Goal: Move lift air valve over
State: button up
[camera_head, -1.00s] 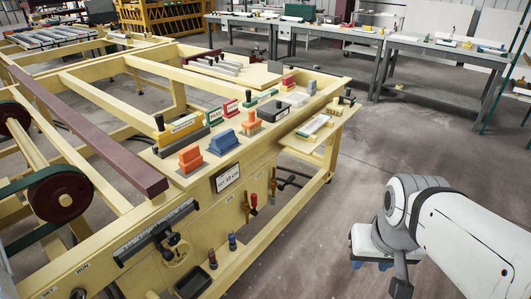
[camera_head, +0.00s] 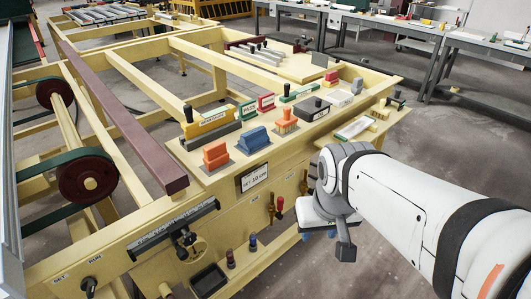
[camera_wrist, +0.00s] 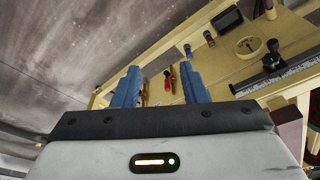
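Two small hand valves sit side by side on the yellow front panel of the machine: one with a red handle (camera_head: 279,205) and one brass-coloured (camera_head: 270,212). In the wrist view the red-handled valve (camera_wrist: 168,79) and the brass-coloured valve (camera_wrist: 143,93) show between my fingers, some way beyond them. The labels are too small to read, so I cannot tell which is the lift air valve. My gripper (camera_head: 320,236) is to the right of the panel, partly hidden by its own wrist. In the wrist view its blue fingers (camera_wrist: 159,68) are apart and empty.
Red and blue knobs (camera_head: 253,243) and a black tray (camera_head: 209,281) are lower left on the panel. Coloured blocks (camera_head: 216,155) stand on the ledge above. A side shelf (camera_head: 350,133) juts out behind my arm. Floor at right is open.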

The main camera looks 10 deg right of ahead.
jog(key=shift+o, duration=0.3)
jog(key=w+f+m+b, duration=0.1)
jog(key=w+f+b, duration=0.3)
jog(key=w, duration=0.8)
jog(key=shift+a+f+h, duration=0.15)
jog(key=shift+f+h, duration=0.25)
jog(key=shift+f, duration=0.25)
jog(key=m+t+b, duration=0.2)
jog(key=m+b, duration=0.1)
jog(key=b, duration=0.4)
send_near(280, 198)
jog(key=shift+h, duration=0.3)
jog(key=x, duration=0.4)
jog(key=shift+w+a+f, duration=0.15)
jog(key=shift+f, duration=0.25)
jog(key=b+x, duration=0.1)
jog(key=x, duration=0.6)
jog(key=shift+f, duration=0.4)
grip_shut()
